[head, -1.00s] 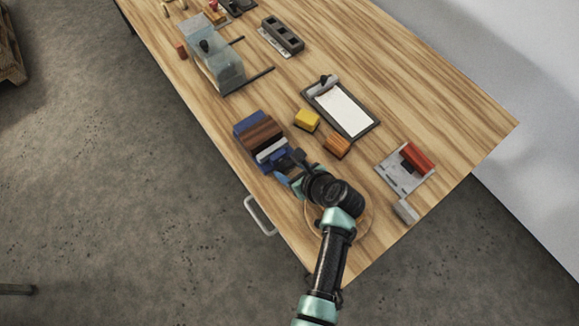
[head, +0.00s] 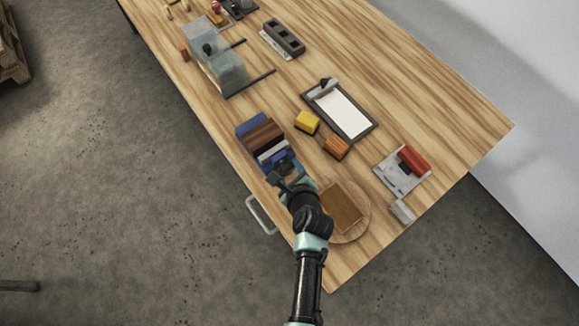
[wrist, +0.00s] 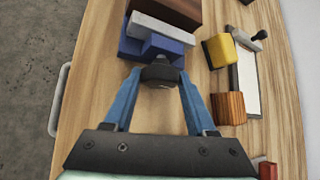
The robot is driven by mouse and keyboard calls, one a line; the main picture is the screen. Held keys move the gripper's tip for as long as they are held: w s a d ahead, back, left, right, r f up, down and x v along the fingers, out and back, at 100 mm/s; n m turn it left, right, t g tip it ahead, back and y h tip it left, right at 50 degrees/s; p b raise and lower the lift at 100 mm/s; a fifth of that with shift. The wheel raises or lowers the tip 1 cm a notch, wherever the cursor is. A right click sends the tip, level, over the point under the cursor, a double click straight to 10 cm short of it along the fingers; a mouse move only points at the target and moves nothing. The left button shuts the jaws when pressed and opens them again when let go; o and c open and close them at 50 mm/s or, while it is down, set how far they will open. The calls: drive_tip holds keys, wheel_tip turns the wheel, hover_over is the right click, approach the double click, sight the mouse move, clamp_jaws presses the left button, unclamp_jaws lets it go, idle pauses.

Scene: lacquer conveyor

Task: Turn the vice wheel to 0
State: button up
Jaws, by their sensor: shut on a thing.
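The vice (head: 256,134) is blue with brown wooden jaws and a pale strip, near the front edge of the table. It also shows at the top of the wrist view (wrist: 167,40). Its wheel (wrist: 160,74) is a small dark round part on the vice's near end. My gripper (wrist: 160,78) has its two blue fingers on either side of the wheel and is shut on it. In the head view my gripper (head: 285,178) reaches the vice's near end and mostly hides the wheel. I cannot read any mark or number on the wheel.
A yellow block (head: 307,122) and an orange wooden block (head: 336,148) stand right of the vice, by a clipboard (head: 345,110). A round board (head: 362,222) bearing a brown slab lies right of my arm. A grey plate with a red part (head: 413,159) is farther right.

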drive_tip(key=shift+s+f+n+t+h+p, duration=0.15)
drive_tip(key=shift+n+t+h+p, duration=0.15)
drive_tip(key=shift+n+t+h, duration=0.4)
idle(0.3)
